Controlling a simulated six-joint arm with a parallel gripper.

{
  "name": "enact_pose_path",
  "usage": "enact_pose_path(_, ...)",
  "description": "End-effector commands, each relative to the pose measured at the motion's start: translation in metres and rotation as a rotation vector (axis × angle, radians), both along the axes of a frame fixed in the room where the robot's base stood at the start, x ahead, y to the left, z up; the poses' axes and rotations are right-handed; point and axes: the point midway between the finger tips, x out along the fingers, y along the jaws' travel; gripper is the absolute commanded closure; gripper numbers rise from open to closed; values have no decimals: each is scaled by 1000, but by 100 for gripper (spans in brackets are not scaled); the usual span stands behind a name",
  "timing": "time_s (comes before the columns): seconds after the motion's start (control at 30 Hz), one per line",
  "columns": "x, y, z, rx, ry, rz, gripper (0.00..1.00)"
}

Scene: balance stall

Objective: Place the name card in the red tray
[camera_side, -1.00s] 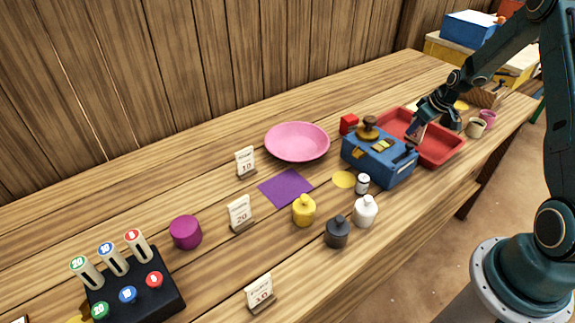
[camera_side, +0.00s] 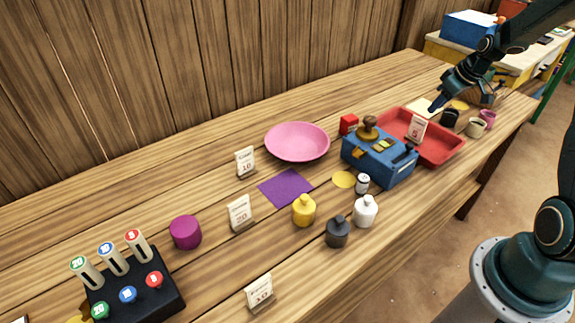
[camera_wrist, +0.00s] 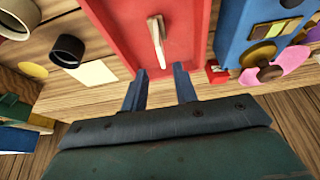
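A small white card (camera_side: 416,130) with a red mark stands upright, slightly leaning, in the red tray (camera_side: 443,149); its writing is too small to read surely. In the wrist view this card (camera_wrist: 157,38) shows edge-on inside the tray (camera_wrist: 118,28), ahead of my fingertips. My gripper (camera_wrist: 161,74) is open, its two blue fingers apart with nothing between them. In the side view it is above and behind the tray, clear of the card.
A blue box (camera_side: 379,163) with a stamp stands left of the tray. A dark cup (camera_side: 450,117), a beige cup (camera_side: 475,128) and a flat cream card (camera_side: 423,107) are near its far side. Other cards, bottles and a pink plate (camera_side: 297,142) lie to the left.

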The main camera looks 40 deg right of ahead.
Motion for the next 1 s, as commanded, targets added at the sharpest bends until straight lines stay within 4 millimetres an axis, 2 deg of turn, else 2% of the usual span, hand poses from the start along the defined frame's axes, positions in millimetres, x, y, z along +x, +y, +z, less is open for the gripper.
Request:
enact_pose_path(0.7,0,3,5,-2,-1,1,71)
enact_pose_path(0.87,3,18,20,-9,-1,8,71)
enact_pose_path(1.0,5,45,44,-19,3,17,71)
